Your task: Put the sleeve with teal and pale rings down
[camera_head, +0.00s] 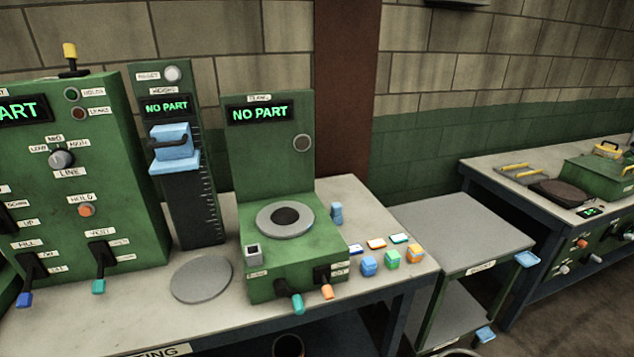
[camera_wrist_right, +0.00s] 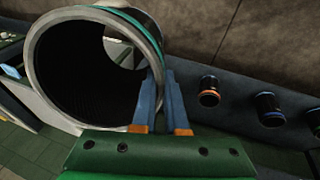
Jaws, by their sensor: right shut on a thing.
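The sleeve with teal and pale rings (camera_wrist_right: 85,82) fills the upper left of the right wrist view. It is a dark, ribbed, hollow tube with a pale rim at its near end and a teal band behind the rim. My right gripper (camera_wrist_right: 164,82) has its blue fingers shut on the sleeve's right-hand wall. The wall hides part of one finger. The sleeve's far end is mostly hidden, with a bright patch showing through the bore. Neither gripper nor the sleeve shows in the head view.
A bench (camera_head: 345,205) carries green machines reading "NO PART", a flat grey disc (camera_head: 201,279) and several small coloured blocks. A lower grey table (camera_head: 460,232) right of it has a clear top. Small dark cylinders with orange (camera_wrist_right: 209,91) and blue (camera_wrist_right: 268,106) rings show in the wrist view.

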